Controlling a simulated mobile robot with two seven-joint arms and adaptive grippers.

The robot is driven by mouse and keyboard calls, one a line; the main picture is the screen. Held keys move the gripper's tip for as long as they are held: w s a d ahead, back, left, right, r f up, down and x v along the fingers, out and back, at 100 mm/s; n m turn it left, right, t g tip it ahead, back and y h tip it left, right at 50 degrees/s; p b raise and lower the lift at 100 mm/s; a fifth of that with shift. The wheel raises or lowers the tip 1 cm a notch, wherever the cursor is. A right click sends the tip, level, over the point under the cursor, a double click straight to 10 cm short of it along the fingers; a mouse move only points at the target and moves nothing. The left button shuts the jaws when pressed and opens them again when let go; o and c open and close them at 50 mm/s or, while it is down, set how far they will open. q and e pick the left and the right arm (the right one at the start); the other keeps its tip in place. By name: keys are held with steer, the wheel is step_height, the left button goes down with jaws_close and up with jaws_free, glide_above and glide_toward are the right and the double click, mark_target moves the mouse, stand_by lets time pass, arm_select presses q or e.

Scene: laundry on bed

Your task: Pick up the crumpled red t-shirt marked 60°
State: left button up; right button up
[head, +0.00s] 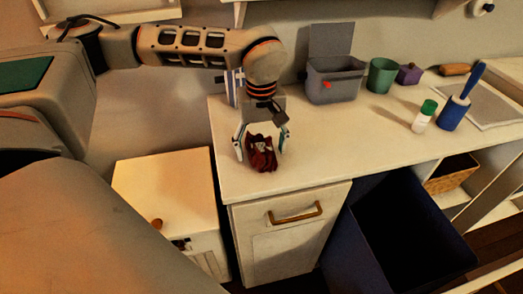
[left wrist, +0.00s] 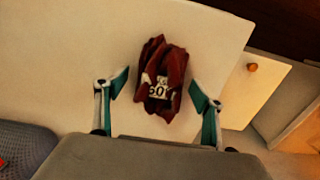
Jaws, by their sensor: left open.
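The crumpled red t-shirt (head: 262,156) lies on the white countertop near its left front corner. In the left wrist view, the t-shirt (left wrist: 163,80) is dark red with a white label that reads about "60". My left gripper (head: 262,143) points down over the t-shirt, with a finger on each side of it. In the left wrist view, the left gripper (left wrist: 160,98) is open, its teal-padded fingertips apart from the cloth. The t-shirt lies between and slightly beyond the fingertips. My right gripper is not in view.
A grey bin with a raised lid (head: 335,82), a green cup (head: 382,75), a purple box (head: 409,74), a white bottle with green cap (head: 424,117) and a blue lint roller (head: 460,100) stand along the counter. A blue hamper (head: 400,235) stands in front. Countertop right of the t-shirt is clear.

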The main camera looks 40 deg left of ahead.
arm_select(q)
steer(key=shift+f, duration=0.1)
steer(key=shift+c, duration=0.4)
steer(key=c, duration=1.2)
steer(key=shift+o, duration=0.2)
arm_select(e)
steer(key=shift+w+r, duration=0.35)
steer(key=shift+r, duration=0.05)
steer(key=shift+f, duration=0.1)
